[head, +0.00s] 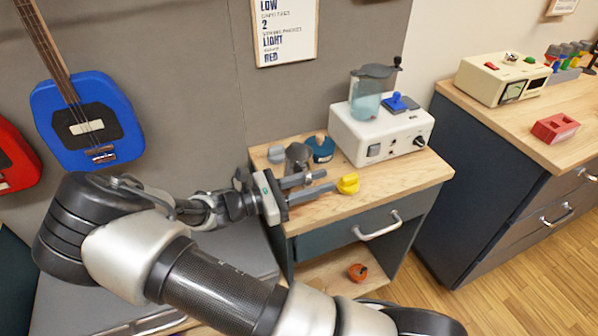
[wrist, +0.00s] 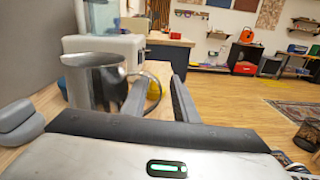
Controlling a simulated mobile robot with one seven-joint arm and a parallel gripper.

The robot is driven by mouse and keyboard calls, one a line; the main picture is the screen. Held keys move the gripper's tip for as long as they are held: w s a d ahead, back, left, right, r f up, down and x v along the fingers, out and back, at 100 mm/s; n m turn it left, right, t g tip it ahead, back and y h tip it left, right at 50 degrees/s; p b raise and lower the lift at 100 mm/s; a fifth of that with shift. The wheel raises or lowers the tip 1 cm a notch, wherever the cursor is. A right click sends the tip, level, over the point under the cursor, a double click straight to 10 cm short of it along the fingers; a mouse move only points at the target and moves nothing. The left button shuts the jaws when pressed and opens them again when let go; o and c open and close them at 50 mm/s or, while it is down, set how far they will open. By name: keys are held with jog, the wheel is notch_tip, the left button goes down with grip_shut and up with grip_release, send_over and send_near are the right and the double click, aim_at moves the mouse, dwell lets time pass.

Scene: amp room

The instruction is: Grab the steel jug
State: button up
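The steel jug (head: 298,156) stands on the small wooden-topped cabinet, partly hidden behind my gripper in the head view. In the wrist view the jug (wrist: 95,84) is a shiny open cylinder at the left, with its curved handle pointing right. My gripper (head: 329,181) is open, its two fingers stretched out low over the cabinet top, on the near side of the jug. In the wrist view the left finger overlaps the handle loop and the right finger is clear of it. I cannot tell whether the finger touches the handle.
A yellow object (head: 348,183) lies just beyond my fingertips. A blue pot (head: 321,149) and a grey object (head: 278,155) stand near the jug. A white machine (head: 380,135) with a clear container is behind. The cabinet's front right top is bare.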

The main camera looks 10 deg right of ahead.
jog(key=shift+w+d, duration=0.2)
jog(key=shift+d, duration=0.9)
grip_shut()
dwell(0.6)
